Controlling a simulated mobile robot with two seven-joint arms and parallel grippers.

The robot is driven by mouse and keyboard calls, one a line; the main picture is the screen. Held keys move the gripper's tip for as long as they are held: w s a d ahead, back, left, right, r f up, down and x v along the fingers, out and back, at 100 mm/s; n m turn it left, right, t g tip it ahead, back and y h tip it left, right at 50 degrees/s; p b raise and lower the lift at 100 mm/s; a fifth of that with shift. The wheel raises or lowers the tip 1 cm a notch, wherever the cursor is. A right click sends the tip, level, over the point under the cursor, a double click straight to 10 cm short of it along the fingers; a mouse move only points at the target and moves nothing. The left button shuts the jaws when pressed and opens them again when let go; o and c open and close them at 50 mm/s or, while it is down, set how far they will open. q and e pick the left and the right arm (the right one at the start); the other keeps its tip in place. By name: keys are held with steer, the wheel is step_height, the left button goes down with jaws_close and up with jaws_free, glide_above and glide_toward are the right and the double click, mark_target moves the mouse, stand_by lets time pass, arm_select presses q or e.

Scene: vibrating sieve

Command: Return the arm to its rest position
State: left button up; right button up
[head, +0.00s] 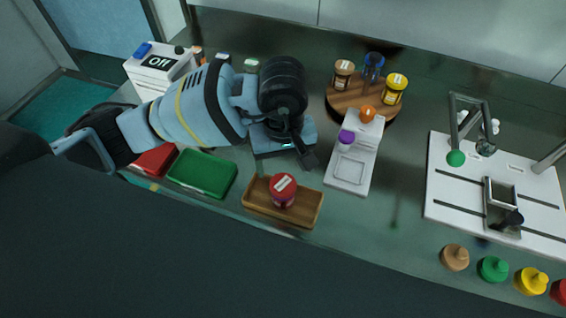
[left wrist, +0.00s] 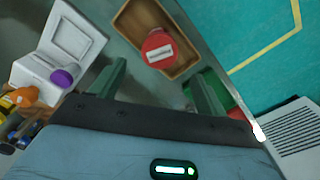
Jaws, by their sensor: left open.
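My left arm (head: 190,110) comes in from the left, blue with black joints, and reaches over the table. My left gripper (head: 285,168) is open and empty. It hangs just behind a wooden tray (head: 300,215) that holds a red-lidded jar (head: 283,190). In the left wrist view the two green fingers of the gripper (left wrist: 157,88) stand wide apart. The tray (left wrist: 128,22) and the red jar (left wrist: 160,50) show beyond them, with nothing between the fingers. My right gripper is in neither view.
A green tray (head: 203,175) lies left of the wooden tray. A white scale-like device (head: 348,173) stands to the right. A round wooden stand (head: 345,100) with jars is behind it. A white sieve machine (head: 480,180) and several coloured lids (head: 493,269) are at far right.

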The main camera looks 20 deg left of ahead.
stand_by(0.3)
arm_select(q)
steer(key=s+d+r+n+g+h, duration=0.4)
steer(key=s+d+n+g+h, duration=0.2)
steer(key=s+d+n+h, duration=0.65)
steer(key=w+d+r+n+t+h+p, duration=0.1)
steer(key=w+d+r+n+t+h, duration=0.2)
steer(key=n+t+h, duration=0.7)
steer(key=n+t+y, duration=1.3)
steer(key=n+y, duration=0.1)
steer(key=n, duration=1.5)
glide_above(282, 203)
steer(key=s+d, duration=0.1)
steer(key=s, duration=0.2)
step_height(282, 203, down, 13)
steer(key=s+a+f+n+g+y, duration=0.3)
steer(key=s+a+f+n+g, duration=0.1)
steer(key=s+f, duration=0.4)
steer(key=s+a+f+n+g+y, duration=0.3)
steer(key=s+a+f+n, duration=0.3)
steer(key=s+f+n, duration=0.2)
step_height(282, 203, down, 2)
steer(key=shift+s+g+p, duration=0.4)
steer(key=shift+g, duration=0.2)
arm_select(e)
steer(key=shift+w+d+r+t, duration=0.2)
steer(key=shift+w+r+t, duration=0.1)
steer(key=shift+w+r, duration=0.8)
